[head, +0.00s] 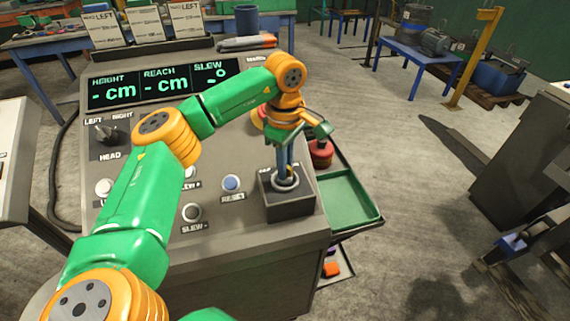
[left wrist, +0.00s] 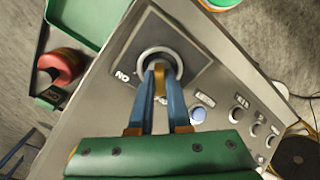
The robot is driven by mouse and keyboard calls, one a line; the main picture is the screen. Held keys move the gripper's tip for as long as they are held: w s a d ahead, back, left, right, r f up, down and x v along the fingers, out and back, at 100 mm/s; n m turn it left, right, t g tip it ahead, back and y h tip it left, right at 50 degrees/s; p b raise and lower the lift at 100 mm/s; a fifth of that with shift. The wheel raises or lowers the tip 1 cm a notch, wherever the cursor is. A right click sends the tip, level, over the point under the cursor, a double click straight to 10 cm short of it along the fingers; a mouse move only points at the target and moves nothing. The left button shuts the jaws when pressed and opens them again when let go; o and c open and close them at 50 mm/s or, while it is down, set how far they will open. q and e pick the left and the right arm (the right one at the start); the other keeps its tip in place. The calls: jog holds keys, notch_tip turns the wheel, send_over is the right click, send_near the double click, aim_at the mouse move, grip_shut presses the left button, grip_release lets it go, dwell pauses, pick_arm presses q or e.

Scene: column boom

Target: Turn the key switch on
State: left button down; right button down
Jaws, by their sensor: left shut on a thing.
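The key switch (head: 293,205) is a dark box with a pale ring on top, at the near right corner of the grey control console. In the left wrist view its round ring (left wrist: 146,57) sits on a dark plate, with part of a label beside it. A small brass-coloured key (left wrist: 160,82) stands in the ring. My left gripper (head: 286,174) points down over the switch, its blue fingers shut on the key. It also shows in the left wrist view (left wrist: 161,80). The fingers hide part of the key, so I cannot tell its exact angle. My right gripper is not in view.
The console display (head: 165,82) shows dashes for height, reach and slew. A blue reset button (head: 231,183) and a slew button (head: 191,212) lie left of the switch.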

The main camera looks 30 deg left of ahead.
pick_arm(q)
jog(key=shift+m, duration=0.5)
jog(key=shift+r+m+p, duration=0.1)
jog(key=shift+m+p, duration=0.7)
jog(key=shift+m, duration=0.2)
jog(key=shift+m+p, duration=0.55)
jog(key=shift+m, duration=1.45)
jog(key=shift+m+p, duration=0.35)
jog(key=shift+m, duration=3.95)
jog(key=c, duration=0.9)
grip_release()
jog(key=shift+o, duration=0.2)
